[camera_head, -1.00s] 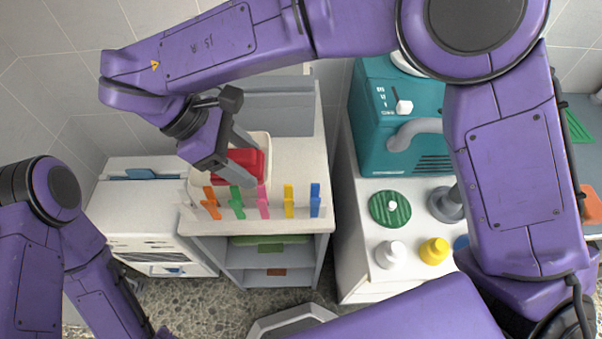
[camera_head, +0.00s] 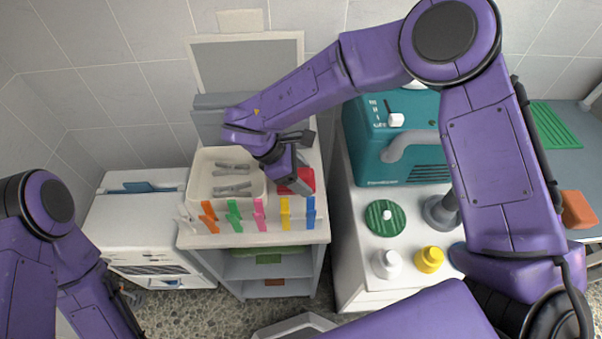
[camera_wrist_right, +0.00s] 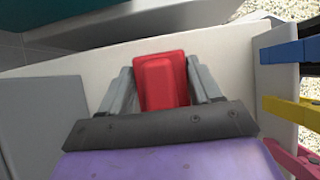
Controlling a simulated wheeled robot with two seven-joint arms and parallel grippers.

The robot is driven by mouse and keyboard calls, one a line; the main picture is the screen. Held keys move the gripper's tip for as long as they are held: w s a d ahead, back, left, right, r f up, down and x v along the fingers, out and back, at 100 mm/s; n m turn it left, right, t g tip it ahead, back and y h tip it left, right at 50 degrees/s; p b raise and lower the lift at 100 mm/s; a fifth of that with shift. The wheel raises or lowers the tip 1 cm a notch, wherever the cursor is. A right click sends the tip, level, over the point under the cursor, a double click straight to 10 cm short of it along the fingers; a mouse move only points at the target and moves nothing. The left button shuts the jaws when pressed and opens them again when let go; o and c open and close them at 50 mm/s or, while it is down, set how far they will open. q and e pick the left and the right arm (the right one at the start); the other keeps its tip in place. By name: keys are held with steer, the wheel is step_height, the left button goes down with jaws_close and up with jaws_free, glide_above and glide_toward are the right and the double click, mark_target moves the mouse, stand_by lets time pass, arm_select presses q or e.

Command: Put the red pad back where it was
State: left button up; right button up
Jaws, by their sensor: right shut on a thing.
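The red pad (camera_head: 306,179) is in the jaws of my right gripper (camera_head: 290,185), over the right part of the white counter top, beside the cream tray (camera_head: 196,172). In the right wrist view the red pad (camera_wrist_right: 165,80) sits between the two grey fingers of my right gripper (camera_wrist_right: 163,78), which is shut on it. Whether the pad touches the counter I cannot tell. The cream tray holds grey peg-like pieces. My left arm is at the lower left; its gripper (camera_head: 125,298) is mostly hidden and its jaws are unclear.
Orange, green, pink, yellow and blue pegs (camera_head: 258,214) line the counter's front edge. A grey box with a raised panel (camera_head: 245,66) stands behind. To the right are a teal machine (camera_head: 365,150), a green disc (camera_head: 384,217), and white and yellow knobs (camera_head: 430,260).

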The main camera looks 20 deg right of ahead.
steer(key=shift+f, duration=0.1)
steer(key=o, duration=1)
steer(key=shift+r, duration=0.2)
steer(key=v, duration=1.2)
